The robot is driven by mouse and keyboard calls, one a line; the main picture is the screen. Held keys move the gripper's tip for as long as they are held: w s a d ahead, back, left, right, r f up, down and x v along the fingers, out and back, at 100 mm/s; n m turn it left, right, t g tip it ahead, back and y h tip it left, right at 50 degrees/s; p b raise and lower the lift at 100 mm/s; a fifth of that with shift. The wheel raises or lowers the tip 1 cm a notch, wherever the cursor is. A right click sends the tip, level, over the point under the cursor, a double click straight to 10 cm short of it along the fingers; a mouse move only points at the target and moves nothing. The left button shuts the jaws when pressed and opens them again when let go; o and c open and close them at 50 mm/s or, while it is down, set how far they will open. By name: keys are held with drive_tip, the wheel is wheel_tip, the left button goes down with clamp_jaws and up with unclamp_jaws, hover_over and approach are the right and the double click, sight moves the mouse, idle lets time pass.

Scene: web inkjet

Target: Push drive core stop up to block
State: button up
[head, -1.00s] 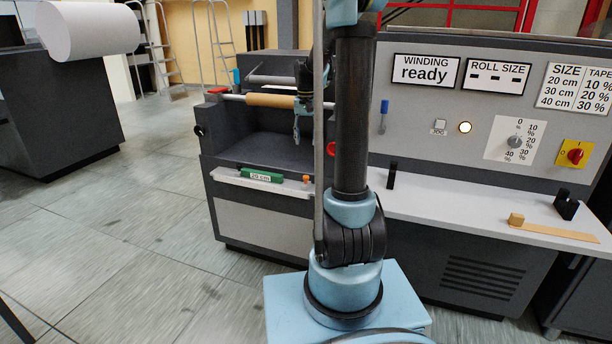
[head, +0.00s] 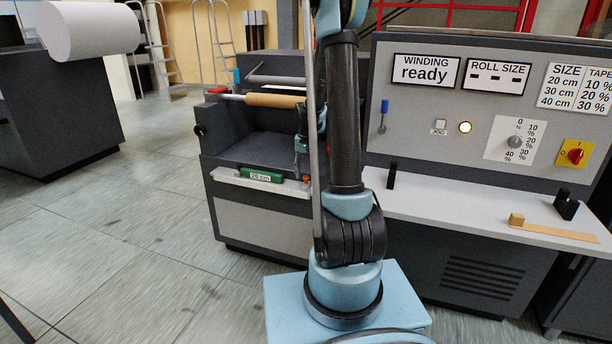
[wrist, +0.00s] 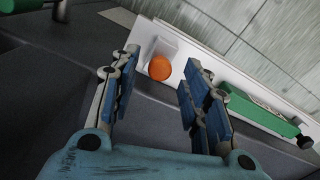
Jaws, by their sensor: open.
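An orange round knob on a small white block, which looks like the drive core stop (wrist: 160,68), sits on the white ledge (wrist: 205,60). A green block (head: 262,175) labelled "20 cm" lies on the same ledge to the left in the head view. It also shows in the wrist view (wrist: 258,112), to the right of the knob with a gap between. My gripper (wrist: 161,60) is open and empty, its fingers on either side of the knob in the picture. I cannot tell whether they touch it. In the head view, my gripper (head: 301,168) is low above the ledge near the knob.
A tan core (head: 272,100) sits on a shaft above the dark trough. The control panel (head: 480,130) with a "WINDING ready" sign stands to the right. A black post (head: 391,176) and a wooden strip (head: 555,230) are on the right-hand shelf. The floor at left is clear.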

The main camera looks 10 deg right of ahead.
drive_tip(key=shift+f, duration=0.55)
clamp_jaws()
